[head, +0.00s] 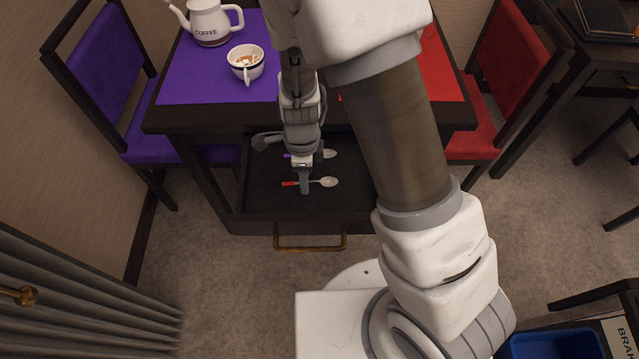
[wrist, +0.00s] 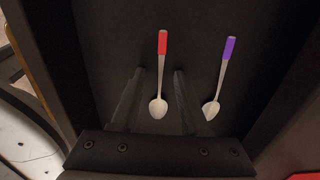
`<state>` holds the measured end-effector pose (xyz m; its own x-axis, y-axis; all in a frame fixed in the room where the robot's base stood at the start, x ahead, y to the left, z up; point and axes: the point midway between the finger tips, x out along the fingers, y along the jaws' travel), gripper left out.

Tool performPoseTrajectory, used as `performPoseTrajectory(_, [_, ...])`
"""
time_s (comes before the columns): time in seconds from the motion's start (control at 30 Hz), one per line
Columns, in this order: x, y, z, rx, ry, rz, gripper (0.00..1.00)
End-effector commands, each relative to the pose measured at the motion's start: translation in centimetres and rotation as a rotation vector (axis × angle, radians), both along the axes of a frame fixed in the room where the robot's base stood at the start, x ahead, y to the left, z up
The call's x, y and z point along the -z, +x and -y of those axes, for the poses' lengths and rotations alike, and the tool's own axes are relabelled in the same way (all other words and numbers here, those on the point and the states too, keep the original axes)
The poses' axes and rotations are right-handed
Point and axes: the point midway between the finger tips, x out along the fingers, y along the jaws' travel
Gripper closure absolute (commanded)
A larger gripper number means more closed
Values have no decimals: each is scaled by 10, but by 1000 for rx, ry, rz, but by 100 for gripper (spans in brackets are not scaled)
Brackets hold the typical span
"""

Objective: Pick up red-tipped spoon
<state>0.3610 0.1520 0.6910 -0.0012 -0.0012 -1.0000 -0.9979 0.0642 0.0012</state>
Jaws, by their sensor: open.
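The red-tipped spoon (head: 329,182) lies flat in the open dark drawer under the table. In the wrist view the red-tipped spoon (wrist: 162,44) has its red end at the top and its pale bowl toward the gripper's base. My gripper (head: 304,188) is over this spoon, pointing down into the drawer. In the wrist view my gripper (wrist: 158,72) is open, with one finger on each side of the spoon's handle. Whether the fingers touch the drawer floor I cannot tell. The head view hides part of the handle behind the gripper.
A purple-tipped spoon (wrist: 229,48) lies beside it, to the right in the wrist view. The drawer (head: 265,208) has walls close around and a brass handle (head: 310,248) in front. On the table stand a coffee pot (head: 208,22) and a white cup (head: 246,64).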

Motion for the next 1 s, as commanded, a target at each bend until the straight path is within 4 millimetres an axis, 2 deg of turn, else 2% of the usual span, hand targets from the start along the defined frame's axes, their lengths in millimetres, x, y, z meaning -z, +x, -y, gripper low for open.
performPoseTrajectory(0.17, [-1, 1, 0, 0, 1, 2, 55])
performPoseTrajectory(0.4, [-1, 1, 0, 0, 1, 2, 98])
performPoseTrajectory(0.43, [-1, 1, 0, 0, 1, 2, 100])
performPoseTrajectory(1.0, [-6, 1, 0, 0, 1, 2, 100])
